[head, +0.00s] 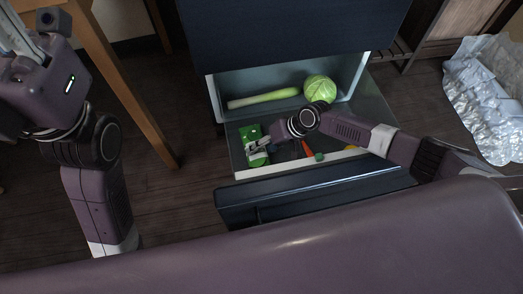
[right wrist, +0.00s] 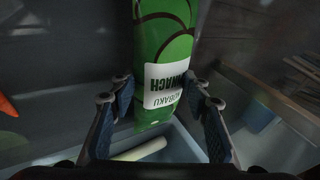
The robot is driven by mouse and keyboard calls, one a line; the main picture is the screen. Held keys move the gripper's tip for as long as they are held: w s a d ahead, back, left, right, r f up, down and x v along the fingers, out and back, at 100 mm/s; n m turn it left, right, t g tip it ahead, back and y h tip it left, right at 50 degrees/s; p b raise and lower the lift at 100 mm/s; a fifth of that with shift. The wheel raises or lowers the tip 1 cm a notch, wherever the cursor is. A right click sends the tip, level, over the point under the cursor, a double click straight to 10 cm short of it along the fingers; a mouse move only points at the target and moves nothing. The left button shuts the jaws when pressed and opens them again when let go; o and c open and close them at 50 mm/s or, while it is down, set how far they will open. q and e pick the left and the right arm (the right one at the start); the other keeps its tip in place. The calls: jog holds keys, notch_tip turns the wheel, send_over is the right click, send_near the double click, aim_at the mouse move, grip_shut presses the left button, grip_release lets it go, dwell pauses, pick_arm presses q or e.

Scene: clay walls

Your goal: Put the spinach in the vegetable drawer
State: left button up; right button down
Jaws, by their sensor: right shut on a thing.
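The spinach is a green bag (head: 251,133) with a white label. It stands upright in the right wrist view (right wrist: 166,45) between the finger pads. My right gripper (head: 258,149) reaches over the open drawer (head: 240,172) from the right and is shut on the bag; the gripper also shows in the right wrist view (right wrist: 160,95). Whether the bag touches the drawer floor cannot be told. My left gripper (head: 18,30) is raised at the upper left, away from the drawer, and its fingertips are cut off by the frame.
The drawer's back section holds a long pale green vegetable (head: 263,99) and a cabbage (head: 320,89). An orange carrot-like item (head: 307,149) lies near my right forearm. A dark cabinet front (head: 290,30) stands behind. A wooden table leg (head: 125,85) is left; crumpled silvery sheeting (head: 485,95) lies right.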

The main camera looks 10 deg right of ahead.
jog(key=c, duration=1)
grip_release()
jog(key=shift+c, duration=0.2)
